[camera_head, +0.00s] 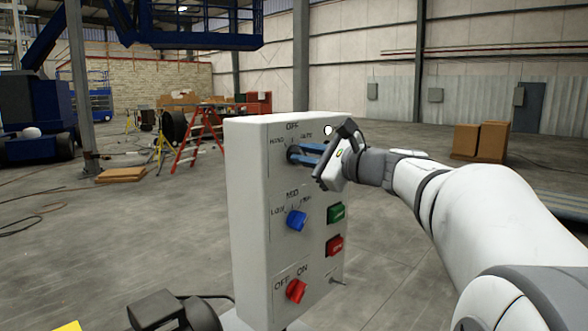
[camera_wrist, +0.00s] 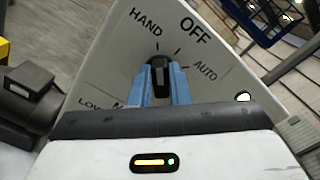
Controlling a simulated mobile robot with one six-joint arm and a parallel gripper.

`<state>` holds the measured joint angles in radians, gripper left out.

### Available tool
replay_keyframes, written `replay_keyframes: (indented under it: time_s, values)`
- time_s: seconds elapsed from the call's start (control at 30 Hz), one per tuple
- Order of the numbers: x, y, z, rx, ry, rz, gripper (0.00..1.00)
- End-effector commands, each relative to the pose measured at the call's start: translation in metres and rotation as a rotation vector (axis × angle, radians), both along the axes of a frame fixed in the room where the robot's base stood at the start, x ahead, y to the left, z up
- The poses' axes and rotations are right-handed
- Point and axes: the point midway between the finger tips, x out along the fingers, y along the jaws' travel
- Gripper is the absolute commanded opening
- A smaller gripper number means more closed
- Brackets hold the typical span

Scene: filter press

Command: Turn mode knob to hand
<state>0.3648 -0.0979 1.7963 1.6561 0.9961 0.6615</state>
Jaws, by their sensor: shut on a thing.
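The mode knob (camera_wrist: 161,79) is black and sits at the top of the white control panel (camera_head: 250,220), among the labels HAND, OFF and AUTO. In the wrist view its pale mark points up in the picture, seemingly between the HAND and OFF ticks; the exact setting is hard to tell. My gripper (camera_head: 294,154) reaches the panel from the right. Its two blue fingers are shut on the knob, one on each side, as the wrist view (camera_wrist: 162,84) shows. In the head view the fingers hide most of the knob.
Below on the panel are a blue selector knob (camera_head: 297,220), a green button (camera_head: 336,213), a red button (camera_head: 335,246) and a red ON/OFF knob (camera_head: 296,291). A red ladder (camera_head: 198,136) and boxes (camera_head: 480,141) stand far behind. Floor around the panel looks open.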

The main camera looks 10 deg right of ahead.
Motion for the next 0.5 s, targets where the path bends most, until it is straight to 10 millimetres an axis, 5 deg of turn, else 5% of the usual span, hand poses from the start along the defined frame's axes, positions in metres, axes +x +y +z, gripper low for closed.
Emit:
replay_keyframes:
  time_s: [0.5]
  values:
    - [-0.0004,0.0006,-0.0055,-0.041,-0.018,0.004,0.0]
